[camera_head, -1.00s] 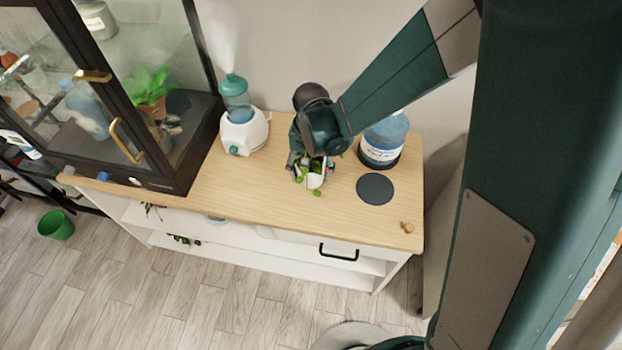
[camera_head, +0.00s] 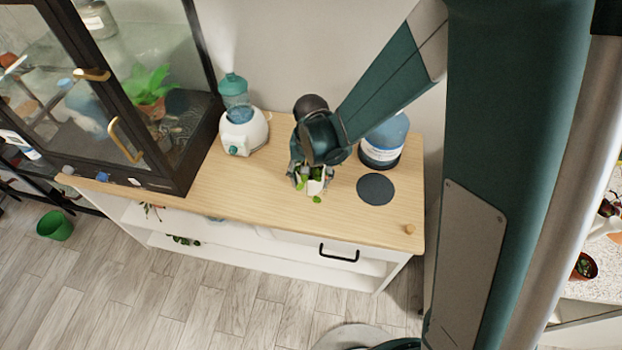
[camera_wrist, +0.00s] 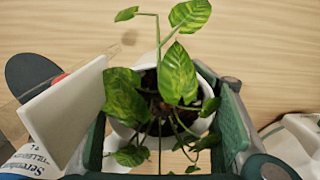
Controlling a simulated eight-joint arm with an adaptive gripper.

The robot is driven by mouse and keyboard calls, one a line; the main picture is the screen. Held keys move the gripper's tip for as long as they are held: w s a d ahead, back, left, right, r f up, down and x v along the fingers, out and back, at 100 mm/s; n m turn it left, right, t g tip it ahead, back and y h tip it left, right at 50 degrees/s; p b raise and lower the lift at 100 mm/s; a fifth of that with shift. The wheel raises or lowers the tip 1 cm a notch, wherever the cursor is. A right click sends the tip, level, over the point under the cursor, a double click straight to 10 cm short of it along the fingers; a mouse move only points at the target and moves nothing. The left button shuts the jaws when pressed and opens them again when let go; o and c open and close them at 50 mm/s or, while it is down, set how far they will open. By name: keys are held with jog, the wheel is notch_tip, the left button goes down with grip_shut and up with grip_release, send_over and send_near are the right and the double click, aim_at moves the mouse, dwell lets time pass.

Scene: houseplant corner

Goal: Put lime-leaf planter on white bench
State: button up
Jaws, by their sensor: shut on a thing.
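The lime-leaf planter (camera_head: 316,187) is a small white pot with green and lime variegated leaves. My gripper (camera_head: 309,177) is shut on it from above, over the wooden top of a white-bodied unit (camera_head: 260,195). In the wrist view the pot (camera_wrist: 203,122) sits between my two dark green fingers, leaves rising toward the camera. I cannot tell whether its base touches the wood. A pale speckled surface (camera_head: 596,243) shows at the right edge, partly hidden by my arm; I cannot tell whether it is the white bench.
A white and teal humidifier (camera_head: 243,130) stands left of the planter. A blue bottle (camera_head: 383,142) and a dark round mat (camera_head: 375,189) are to its right. A glass cabinet (camera_head: 150,120) fills the left. A small pot (camera_head: 584,267) stands at the right edge.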

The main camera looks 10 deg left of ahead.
aim_at(312, 171)
jog(key=shift+f, duration=0.15)
jog(key=o, duration=1.3)
jog(key=shift+r+p, duration=1.05)
jog(key=shift+r, duration=5.1)
jog(key=shift+d+r, duration=0.1)
